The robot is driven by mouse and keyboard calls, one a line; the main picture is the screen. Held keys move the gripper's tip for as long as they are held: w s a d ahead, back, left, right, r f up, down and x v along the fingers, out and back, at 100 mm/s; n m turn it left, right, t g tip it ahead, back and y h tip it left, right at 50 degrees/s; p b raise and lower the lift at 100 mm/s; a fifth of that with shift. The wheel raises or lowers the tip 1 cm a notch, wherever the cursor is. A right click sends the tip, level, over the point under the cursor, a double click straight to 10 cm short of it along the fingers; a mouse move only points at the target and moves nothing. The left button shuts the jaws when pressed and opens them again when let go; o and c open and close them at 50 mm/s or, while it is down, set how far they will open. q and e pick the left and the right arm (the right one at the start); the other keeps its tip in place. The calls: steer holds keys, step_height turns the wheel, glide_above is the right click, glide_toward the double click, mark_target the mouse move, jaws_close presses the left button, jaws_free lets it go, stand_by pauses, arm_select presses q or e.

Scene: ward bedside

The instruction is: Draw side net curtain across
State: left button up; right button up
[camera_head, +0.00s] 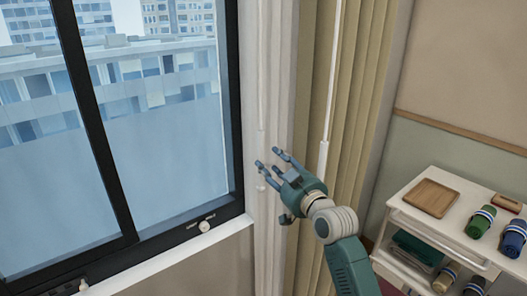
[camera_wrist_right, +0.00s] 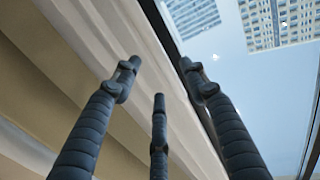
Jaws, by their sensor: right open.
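The white net curtain (camera_head: 278,70) hangs gathered in a narrow bunch at the right side of the window. A thin pale rod (camera_head: 261,65) hangs along it. My right gripper (camera_head: 267,169) is open and empty, its fingers pointing left in front of the net curtain's lower part. Whether a finger touches the fabric or rod I cannot tell. In the right wrist view the three fingers (camera_wrist_right: 157,80) are spread, with pale curtain folds (camera_wrist_right: 125,50) behind them and the window at the right. My left gripper is not in view.
A beige heavy curtain (camera_head: 352,100) with a white wand (camera_head: 323,150) hangs right of the net. A white trolley (camera_head: 460,215) with a wooden tray (camera_head: 430,197) and rolled items stands right.

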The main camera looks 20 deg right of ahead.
mark_target(262, 154)
steer(key=w, duration=0.2)
steer(key=w+p, duration=0.1)
steer(key=w, duration=0.1)
steer(key=w+a, duration=0.1)
steer(key=w, duration=0.2)
steer(key=shift+p, duration=0.35)
steer(key=shift+s, duration=0.1)
jaws_close()
